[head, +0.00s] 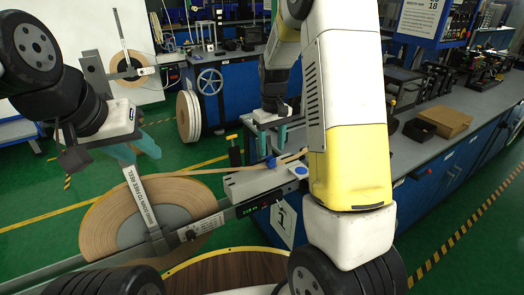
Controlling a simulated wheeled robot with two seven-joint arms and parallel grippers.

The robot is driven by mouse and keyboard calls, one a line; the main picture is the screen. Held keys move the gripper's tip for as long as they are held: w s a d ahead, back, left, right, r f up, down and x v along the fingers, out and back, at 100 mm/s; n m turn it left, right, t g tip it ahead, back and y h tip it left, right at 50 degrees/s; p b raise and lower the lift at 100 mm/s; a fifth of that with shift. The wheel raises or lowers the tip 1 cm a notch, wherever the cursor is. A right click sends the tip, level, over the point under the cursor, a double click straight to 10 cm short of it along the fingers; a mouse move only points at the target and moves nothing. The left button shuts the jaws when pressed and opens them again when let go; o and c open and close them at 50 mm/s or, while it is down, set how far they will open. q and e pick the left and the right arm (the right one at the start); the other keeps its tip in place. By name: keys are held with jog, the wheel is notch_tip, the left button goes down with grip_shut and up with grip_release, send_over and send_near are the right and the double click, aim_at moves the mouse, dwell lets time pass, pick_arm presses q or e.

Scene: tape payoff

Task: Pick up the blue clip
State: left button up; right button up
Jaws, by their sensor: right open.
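A small blue piece (271,161), which looks like the blue clip, sits at the far edge of the pale block on the rail, by the tan tape. My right gripper (273,146) is just above it, pointing down, with its teal fingers apart on either side and nothing seen between them. I cannot tell whether they touch the clip. My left gripper (136,154) is above the large tape reel (105,222), its teal fingers spread and empty. The tan tape (215,171) runs from the reel to the pale block (250,182).
A round blue knob (301,170) is on the block's right end. A grey rail (222,211) crosses below. My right arm hides much of the centre. A blue workbench (450,155) with a brown box (446,121) stands right. Green floor (40,190) is open at left.

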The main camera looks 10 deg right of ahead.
aim_at(271, 157)
notch_tip(271, 157, down, 6)
jog(key=shift+w+r, duration=0.15)
grip_shut()
dwell(0.3)
